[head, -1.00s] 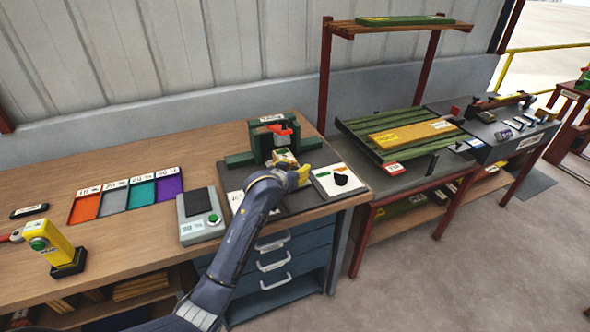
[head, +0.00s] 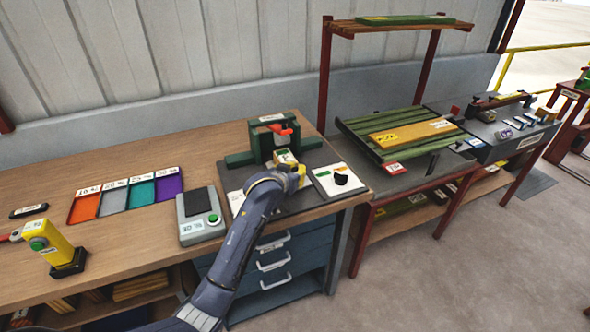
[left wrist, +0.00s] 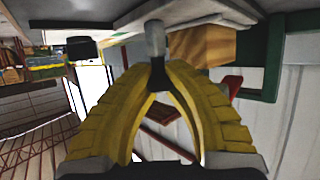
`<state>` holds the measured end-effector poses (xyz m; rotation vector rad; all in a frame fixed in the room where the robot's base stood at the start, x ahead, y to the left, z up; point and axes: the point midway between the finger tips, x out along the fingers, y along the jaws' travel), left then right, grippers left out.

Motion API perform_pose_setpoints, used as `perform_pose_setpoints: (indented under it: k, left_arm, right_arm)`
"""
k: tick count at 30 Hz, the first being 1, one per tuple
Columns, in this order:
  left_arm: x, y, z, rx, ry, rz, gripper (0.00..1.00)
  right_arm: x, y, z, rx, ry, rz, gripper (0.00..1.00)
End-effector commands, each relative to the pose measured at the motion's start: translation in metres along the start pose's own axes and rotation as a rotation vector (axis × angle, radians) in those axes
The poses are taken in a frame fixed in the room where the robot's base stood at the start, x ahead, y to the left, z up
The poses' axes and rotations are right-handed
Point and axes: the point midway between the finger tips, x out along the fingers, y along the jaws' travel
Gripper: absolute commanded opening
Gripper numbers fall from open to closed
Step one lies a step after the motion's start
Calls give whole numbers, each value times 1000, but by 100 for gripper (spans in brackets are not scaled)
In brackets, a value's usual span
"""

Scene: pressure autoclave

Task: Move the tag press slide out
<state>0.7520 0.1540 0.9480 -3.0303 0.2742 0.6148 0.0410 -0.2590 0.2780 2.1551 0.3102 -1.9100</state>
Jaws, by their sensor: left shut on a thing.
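The tag press (head: 272,137) is a dark green frame with a red part, standing at the back of a dark mat on the wooden bench. Its slide (head: 286,158), a small pale block with a yellowish face, sticks out at the front of the frame. My left gripper (head: 301,177) is at the slide's front, its yellow fingers partly hidden by my wrist. In the left wrist view its fingertips (left wrist: 158,68) are closed on a grey post-like handle (left wrist: 155,40) below a grey plate. A wooden-looking block (left wrist: 202,45) and the green frame (left wrist: 273,60) show beside it. My right gripper is not in view.
A white card (head: 340,180) with a black piece lies right of my gripper. A grey scale (head: 200,216) with a green button stands to the left, beside coloured trays (head: 128,195). The bench's front edge is close below my wrist.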

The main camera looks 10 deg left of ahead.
Motion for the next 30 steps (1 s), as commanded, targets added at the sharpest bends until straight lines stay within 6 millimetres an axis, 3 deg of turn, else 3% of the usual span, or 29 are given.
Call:
perform_pose_setpoints:
  k: [6,12,26,27,30]
  left_arm:
    - [-39,44,9,-5,16,8,0]
    - [-68,74,20,-6,18,5,0]
    - [-79,86,22,-5,21,7,0]
    - [-79,86,22,-5,21,7,13]
    - [-79,86,22,-5,20,7,25]
  right_arm:
    - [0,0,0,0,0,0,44]
    - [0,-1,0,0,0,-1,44]
    - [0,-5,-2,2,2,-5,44]
    - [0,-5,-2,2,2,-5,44]
    - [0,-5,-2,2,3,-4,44]
